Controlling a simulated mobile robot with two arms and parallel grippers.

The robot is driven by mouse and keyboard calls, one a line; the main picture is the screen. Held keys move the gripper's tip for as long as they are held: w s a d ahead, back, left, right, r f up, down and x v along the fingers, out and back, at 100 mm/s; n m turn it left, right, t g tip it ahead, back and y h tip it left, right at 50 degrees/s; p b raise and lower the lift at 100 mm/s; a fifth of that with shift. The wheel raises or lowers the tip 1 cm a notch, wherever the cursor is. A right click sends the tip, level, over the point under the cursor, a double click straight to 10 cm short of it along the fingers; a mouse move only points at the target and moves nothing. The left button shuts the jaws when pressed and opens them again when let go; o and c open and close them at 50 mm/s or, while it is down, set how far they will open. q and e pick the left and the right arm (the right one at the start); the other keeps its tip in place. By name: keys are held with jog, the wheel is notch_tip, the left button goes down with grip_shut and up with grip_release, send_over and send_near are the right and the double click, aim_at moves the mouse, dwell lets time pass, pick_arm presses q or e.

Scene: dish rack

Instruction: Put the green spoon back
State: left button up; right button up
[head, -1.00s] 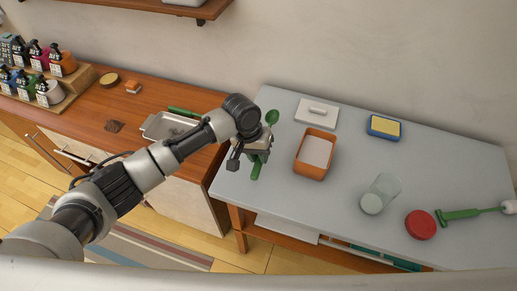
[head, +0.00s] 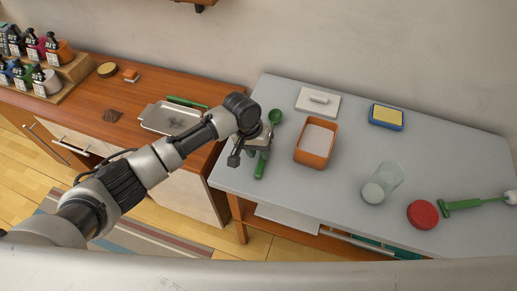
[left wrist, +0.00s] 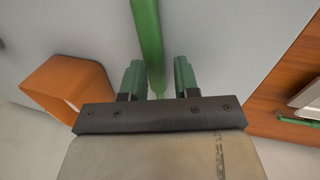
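The green spoon (head: 260,166) lies on the grey table near its left end, bowl toward the wall and handle toward the front edge. My left gripper (head: 257,151) is over the middle of the spoon and hides part of it. In the left wrist view, the spoon's handle (left wrist: 147,40) runs between the two green fingertips of my left gripper (left wrist: 157,78). The fingers are apart, with gaps visible beside the handle. My right gripper is not in view.
On the grey table (head: 330,210) are an orange container (head: 301,152), white lid (head: 318,102), yellow sponge in a blue dish (head: 387,117), glass (head: 382,184), red lid (head: 422,214) and green-handled brush (head: 470,203). A metal tray (head: 158,117) sits on the wooden counter (head: 75,110).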

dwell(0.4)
pick_arm(q)
jog(key=o, duration=0.5)
jog(key=shift+o, duration=0.2)
jog(key=b+v, duration=0.1)
jog(key=v, duration=0.9)
jog(key=shift+r+b, duration=0.35)
jog(key=shift+r, duration=0.05)
jog(key=shift+a, duration=0.1)
